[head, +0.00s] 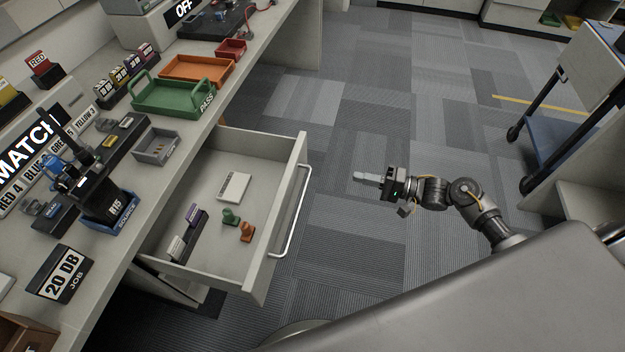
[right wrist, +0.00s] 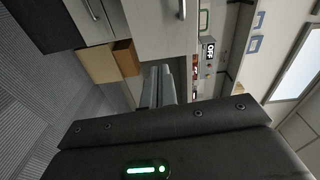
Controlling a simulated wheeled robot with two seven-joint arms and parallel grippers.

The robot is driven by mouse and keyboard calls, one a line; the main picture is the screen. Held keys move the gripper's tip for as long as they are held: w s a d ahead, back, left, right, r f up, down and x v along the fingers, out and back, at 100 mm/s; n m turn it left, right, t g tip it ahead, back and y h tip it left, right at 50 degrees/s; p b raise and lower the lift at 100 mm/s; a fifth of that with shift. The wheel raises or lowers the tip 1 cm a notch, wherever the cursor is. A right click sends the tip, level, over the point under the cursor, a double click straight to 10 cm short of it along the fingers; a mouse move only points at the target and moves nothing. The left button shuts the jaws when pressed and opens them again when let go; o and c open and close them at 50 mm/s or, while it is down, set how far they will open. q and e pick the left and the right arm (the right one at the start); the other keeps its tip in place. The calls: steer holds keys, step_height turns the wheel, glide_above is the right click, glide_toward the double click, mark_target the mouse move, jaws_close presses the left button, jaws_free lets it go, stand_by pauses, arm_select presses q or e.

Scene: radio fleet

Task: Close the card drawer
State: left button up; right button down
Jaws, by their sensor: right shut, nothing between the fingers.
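The card drawer (head: 262,257) is pulled well out from under the workbench in the head view. A long bar handle (head: 292,212) is on its front. Inside lie a white box (head: 234,187), a green piece (head: 231,215), an orange piece (head: 246,231) and some upright cards (head: 188,233) at the left. My right gripper (head: 358,176) is shut and empty, to the right of the drawer front and apart from the handle. Its fingers (right wrist: 162,85) show in the right wrist view, pointing toward pale cabinet fronts. My left gripper is not in view.
Carpeted floor (head: 360,110) is clear beyond the drawer.

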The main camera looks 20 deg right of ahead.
steer(key=w+a+r, duration=0.1)
steer(key=w+a, duration=0.2)
steer(key=a, duration=0.3)
steer(key=w+a+y, duration=0.1)
steer(key=w+a, duration=0.3)
steer(key=a, duration=0.2)
steer(key=shift+r+g, duration=0.35)
steer(key=shift+g, duration=0.05)
steer(key=shift+w+a, duration=0.1)
steer(key=shift+a, duration=0.05)
